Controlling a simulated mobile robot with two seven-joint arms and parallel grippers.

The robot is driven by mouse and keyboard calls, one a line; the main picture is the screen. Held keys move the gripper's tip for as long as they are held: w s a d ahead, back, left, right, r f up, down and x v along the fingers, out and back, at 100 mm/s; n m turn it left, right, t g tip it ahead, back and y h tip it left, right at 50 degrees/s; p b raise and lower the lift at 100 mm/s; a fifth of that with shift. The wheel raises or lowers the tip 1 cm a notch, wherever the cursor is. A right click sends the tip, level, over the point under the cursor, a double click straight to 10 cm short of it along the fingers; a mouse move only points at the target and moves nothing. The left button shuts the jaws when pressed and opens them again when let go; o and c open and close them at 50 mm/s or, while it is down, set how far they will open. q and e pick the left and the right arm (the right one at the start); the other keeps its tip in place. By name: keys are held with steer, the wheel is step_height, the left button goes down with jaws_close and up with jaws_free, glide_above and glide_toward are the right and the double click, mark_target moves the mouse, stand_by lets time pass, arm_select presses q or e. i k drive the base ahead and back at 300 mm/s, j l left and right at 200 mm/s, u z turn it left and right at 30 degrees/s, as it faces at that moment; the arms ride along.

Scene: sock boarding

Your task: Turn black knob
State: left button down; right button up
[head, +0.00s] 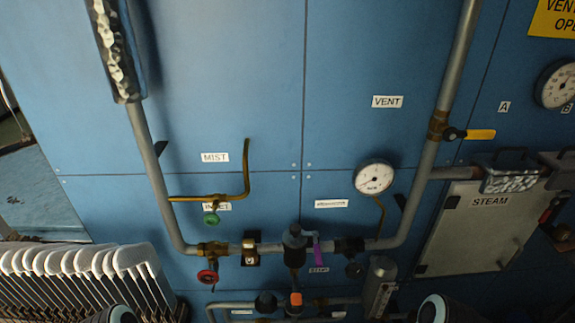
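Several black knob-like parts show in the head view, and I cannot tell which one the task means. One black round knob (265,302) sits on the lower pipe run at the bottom centre. A small dark knob (354,269) hangs below the right end of the main horizontal pipe. Another black knob (454,133) is on the brass valve of the right upright pipe, beside a yellow lever (481,134). Neither gripper is in view; only rounded dark parts that look like my arms show at the bottom edge. Nothing is seen touching the knobs.
A blue panel wall (260,90) carries the pipes. A red handwheel (207,276), a green handwheel (211,219) and a dial gauge (374,177) stick out. A steam box (470,228) is at right. A rack of white boards (90,262) stands lower left.

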mark_target(354, 271)
steer(key=k+l, duration=0.25)
steer(key=l, duration=0.15)
steer(key=k+l, duration=0.45)
steer(key=l, duration=0.3)
steer(key=k+l+z, duration=0.15)
steer(key=z, duration=0.35)
steer(key=l+z, duration=0.45)
steer(key=z, duration=0.55)
steer(key=u, duration=2.15)
steer(key=k+j, duration=0.05)
steer(key=j, duration=0.05)
